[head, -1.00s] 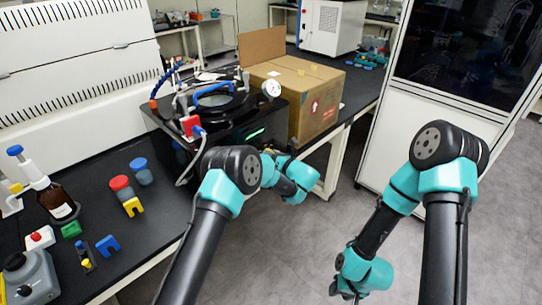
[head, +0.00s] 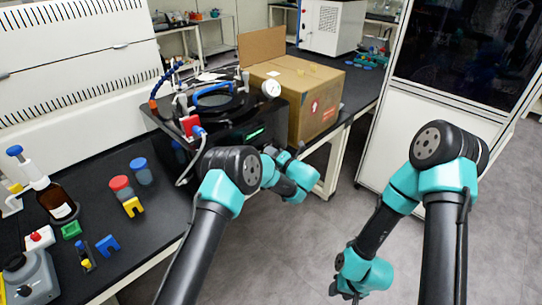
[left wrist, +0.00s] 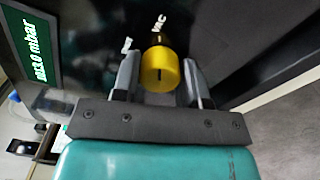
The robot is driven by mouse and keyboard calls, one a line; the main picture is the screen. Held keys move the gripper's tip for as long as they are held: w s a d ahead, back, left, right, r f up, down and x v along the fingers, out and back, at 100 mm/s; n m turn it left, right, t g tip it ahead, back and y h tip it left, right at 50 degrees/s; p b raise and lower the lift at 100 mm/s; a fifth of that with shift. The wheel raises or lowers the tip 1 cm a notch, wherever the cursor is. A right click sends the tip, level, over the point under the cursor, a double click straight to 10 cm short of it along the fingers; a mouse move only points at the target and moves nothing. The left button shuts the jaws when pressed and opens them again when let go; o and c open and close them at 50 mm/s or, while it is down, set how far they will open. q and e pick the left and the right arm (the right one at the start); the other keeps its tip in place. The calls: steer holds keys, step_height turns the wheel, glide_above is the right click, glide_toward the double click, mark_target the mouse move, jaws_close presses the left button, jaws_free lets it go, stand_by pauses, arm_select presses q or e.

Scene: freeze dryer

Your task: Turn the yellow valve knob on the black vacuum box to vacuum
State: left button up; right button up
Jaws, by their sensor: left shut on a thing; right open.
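The black vacuum box (head: 262,118) stands on the bench, with a green-lit display (left wrist: 35,45) on its front. In the left wrist view, the yellow valve knob (left wrist: 160,70) sits between the two fingers of my left gripper (left wrist: 158,75), which is shut on it. The knob's dark mark stands upright in that view, roughly towards the white VAC label (left wrist: 158,23) above it. A second small label is to the upper left, hard to read. My right gripper (head: 345,291) is open and empty, low over the floor.
A cardboard box (head: 310,95) stands right beside the vacuum box. A gauge (head: 271,88), a red-handled fitting (head: 190,125) and a hose are on or beside the vacuum box. Bottles and small coloured parts lie on the bench at left. The floor (head: 290,250) is clear.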

stand_by(0.4)
arm_select(q)
steer(key=o, duration=0.9)
steer(key=shift+d, duration=0.15)
steer(key=v, duration=1.7)
steer(key=shift+s+r, duration=0.1)
